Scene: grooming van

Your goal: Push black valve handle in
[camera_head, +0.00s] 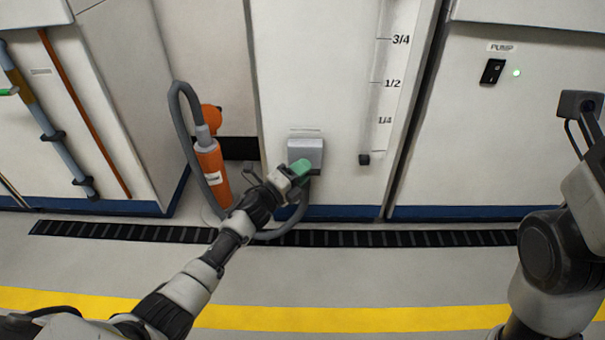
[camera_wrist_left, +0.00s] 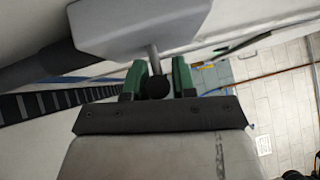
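The black valve handle (camera_wrist_left: 154,87) is a small round knob on a thin metal stem, seen in the left wrist view. The stem comes out of a grey valve box (camera_wrist_left: 140,25). In the head view the grey box (camera_head: 306,153) is fixed low on the white cabinet front, and the handle is hidden by my left gripper (camera_head: 301,172). In the left wrist view the green fingers of the left gripper (camera_wrist_left: 158,78) lie on both sides of the knob, close against it, with the knob deep between them.
An orange cylinder (camera_head: 213,175) with a grey hose (camera_head: 174,112) stands left of the valve box, and the hose runs along the floor below it. A level gauge (camera_head: 382,90) is to the right. A black floor grate (camera_head: 400,238) runs along the cabinets.

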